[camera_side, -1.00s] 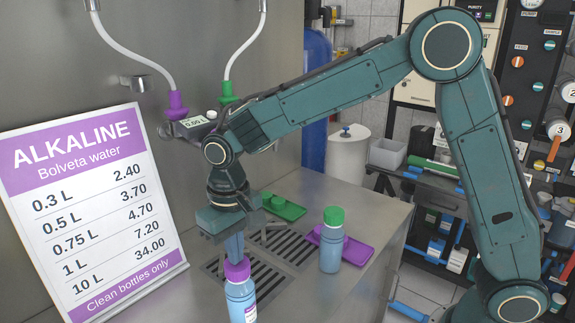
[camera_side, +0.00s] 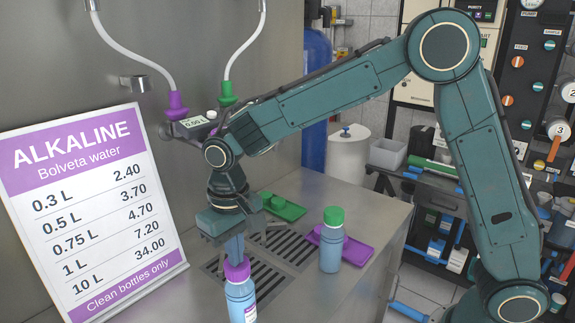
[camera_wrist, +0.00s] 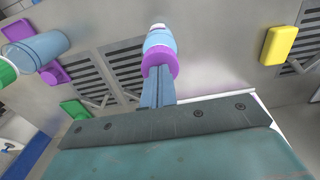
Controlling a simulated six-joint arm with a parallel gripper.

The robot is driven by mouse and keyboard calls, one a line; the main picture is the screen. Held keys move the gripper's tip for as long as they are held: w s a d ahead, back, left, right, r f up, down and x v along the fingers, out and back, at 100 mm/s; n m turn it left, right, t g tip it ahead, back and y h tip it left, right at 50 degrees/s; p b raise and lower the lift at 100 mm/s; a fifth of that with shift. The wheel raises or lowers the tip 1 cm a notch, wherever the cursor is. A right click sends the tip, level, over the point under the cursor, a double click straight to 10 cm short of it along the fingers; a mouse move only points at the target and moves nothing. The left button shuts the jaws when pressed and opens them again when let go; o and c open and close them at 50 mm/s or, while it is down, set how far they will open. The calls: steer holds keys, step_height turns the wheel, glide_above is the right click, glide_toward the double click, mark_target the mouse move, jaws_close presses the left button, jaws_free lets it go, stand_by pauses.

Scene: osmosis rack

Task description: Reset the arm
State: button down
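My gripper (camera_side: 236,258) points down over a blue bottle (camera_side: 241,300) with a purple cap (camera_side: 237,270). Its two blue fingers look closed together, narrower than the cap, with their tips at the cap's top. In the wrist view the fingers (camera_wrist: 158,70) overlap the purple cap (camera_wrist: 172,58), and the bottle (camera_wrist: 160,38) shows beyond. I cannot tell whether the tips touch the cap. The bottle looks upright. My arm is bent, its elbow high at the right.
A blue bottle with a green cap (camera_side: 332,240) stands beside a purple tray (camera_side: 357,252). A green tray (camera_side: 284,208) lies behind the drain grates (camera_side: 287,246). A price sign (camera_side: 90,205) stands at left. Two hoses end in purple (camera_side: 177,104) and green (camera_side: 227,94) nozzles. A yellow block (camera_wrist: 279,45) shows in the wrist view.

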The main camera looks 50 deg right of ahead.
steer(key=shift+r, duration=3.45)
steer(key=s+d+r+t, duration=0.3)
steer(key=s+d+r, duration=0.4)
steer(key=s+d, duration=0.4)
steer(key=s+d+f+t, duration=0.2)
steer(key=s+d, duration=0.4)
steer(key=s, duration=0.6)
steer(key=shift+s+t, duration=0.15)
steer(key=shift+t, duration=0.15)
steer(key=shift+d+f, duration=0.1)
